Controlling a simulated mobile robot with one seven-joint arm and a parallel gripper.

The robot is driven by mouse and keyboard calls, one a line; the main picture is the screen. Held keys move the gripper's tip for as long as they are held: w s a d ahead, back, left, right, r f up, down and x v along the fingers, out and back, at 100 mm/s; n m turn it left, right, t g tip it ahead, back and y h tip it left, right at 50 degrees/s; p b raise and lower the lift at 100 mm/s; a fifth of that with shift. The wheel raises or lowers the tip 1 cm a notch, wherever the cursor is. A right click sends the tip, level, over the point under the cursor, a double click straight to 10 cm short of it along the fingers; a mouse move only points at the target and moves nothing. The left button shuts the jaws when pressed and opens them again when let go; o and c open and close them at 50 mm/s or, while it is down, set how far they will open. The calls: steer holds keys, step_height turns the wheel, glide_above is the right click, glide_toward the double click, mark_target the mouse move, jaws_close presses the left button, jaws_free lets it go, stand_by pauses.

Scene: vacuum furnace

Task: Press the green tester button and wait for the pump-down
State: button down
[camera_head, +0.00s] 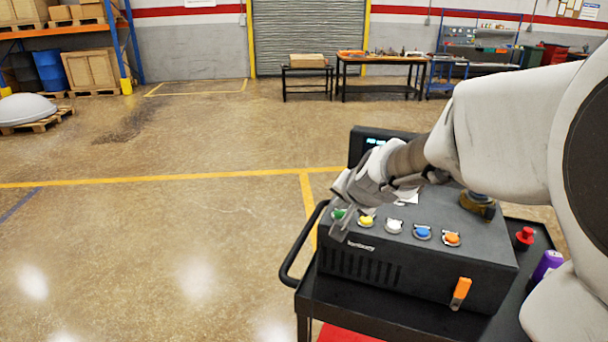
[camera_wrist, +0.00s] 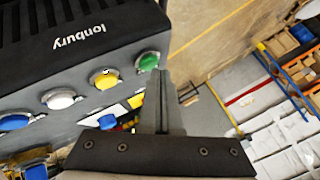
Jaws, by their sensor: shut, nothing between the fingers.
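The dark grey tester box (camera_head: 400,262) has a row of buttons along its sloped top edge. In the wrist view the green button (camera_wrist: 149,61) is in plain sight.
The box stands on a black cart (camera_head: 385,313) with a handle (camera_head: 292,262) at its left. A red emergency knob (camera_head: 525,236) and a purple item (camera_head: 548,263) are at the right. An orange switch (camera_head: 460,293) is on the box front. The floor at the left is open.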

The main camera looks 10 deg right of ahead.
steer(key=shift+r, duration=0.35)
step_height(320, 180, up, 5)
steer(key=p, duration=0.5)
stand_by(0.5)
steer(key=s+r+n+g+h, duration=0.1)
steer(key=s+n, duration=0.6)
steer(key=s, duration=1.9)
steer(key=r+g, duration=0.1)
steer(key=g, duration=0.1)
steer(key=shift+r+n+g, duration=0.2)
steer(key=shift+n+g, duration=0.1)
steer(key=shift+n, duration=0.1)
